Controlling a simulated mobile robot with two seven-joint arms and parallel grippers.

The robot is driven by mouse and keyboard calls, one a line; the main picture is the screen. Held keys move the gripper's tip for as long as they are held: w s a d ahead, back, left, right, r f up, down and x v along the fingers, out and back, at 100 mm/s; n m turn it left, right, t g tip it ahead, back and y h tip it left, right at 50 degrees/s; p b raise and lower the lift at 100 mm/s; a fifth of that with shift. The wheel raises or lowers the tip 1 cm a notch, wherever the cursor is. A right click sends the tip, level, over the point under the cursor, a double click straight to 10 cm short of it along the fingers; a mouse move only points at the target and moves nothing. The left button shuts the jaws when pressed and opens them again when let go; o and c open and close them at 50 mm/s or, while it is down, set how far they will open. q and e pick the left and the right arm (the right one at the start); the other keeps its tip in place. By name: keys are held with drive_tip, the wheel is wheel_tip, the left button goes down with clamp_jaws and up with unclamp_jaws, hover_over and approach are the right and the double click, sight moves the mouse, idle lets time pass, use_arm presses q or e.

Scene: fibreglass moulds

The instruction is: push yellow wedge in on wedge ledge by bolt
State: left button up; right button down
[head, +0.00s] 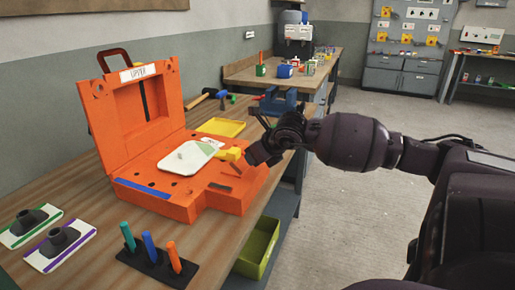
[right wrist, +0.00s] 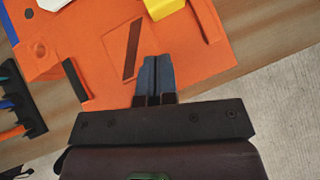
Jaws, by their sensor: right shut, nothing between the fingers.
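The yellow wedge (head: 229,155) sits on the right part of the open orange mould (head: 180,205), beside a pale plate (head: 186,157). It also shows at the top edge of the right wrist view (right wrist: 164,8), partly cut off. My right gripper (head: 251,157) is just right of the wedge in the head view, at the mould's right edge. In the right wrist view its fingers (right wrist: 156,76) are shut and empty over the orange surface, apart from the wedge in the picture. I cannot clearly make out the ledge or the bolt. My left gripper is out of view.
The mould's lid (head: 136,95) stands open at the back. A rack of coloured pegs (head: 152,262) and two pale plates with dark fittings (head: 58,241) lie in front. A yellow tray (head: 221,127) and a blue vise (head: 278,102) are behind. A green bin (head: 258,247) is below.

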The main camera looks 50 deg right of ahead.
sight(236, 153)
drive_tip(key=shift+w+f+b, duration=0.15)
drive_tip(key=shift+w+b, duration=0.45)
drive_tip(key=shift+w, duration=1.35)
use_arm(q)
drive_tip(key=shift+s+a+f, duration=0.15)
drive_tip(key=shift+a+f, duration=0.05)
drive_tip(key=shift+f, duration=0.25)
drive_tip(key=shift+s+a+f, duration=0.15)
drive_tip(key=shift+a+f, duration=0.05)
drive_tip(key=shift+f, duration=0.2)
use_arm(e)
drive_tip(key=shift+w, duration=0.1)
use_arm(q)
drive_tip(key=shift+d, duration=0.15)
use_arm(e)
drive_tip(key=shift+w+b, duration=0.3)
drive_tip(key=shift+w, duration=0.35)
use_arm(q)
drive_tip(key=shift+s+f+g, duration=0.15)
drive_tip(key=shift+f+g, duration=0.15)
use_arm(e)
drive_tip(key=shift+d, duration=0.1)
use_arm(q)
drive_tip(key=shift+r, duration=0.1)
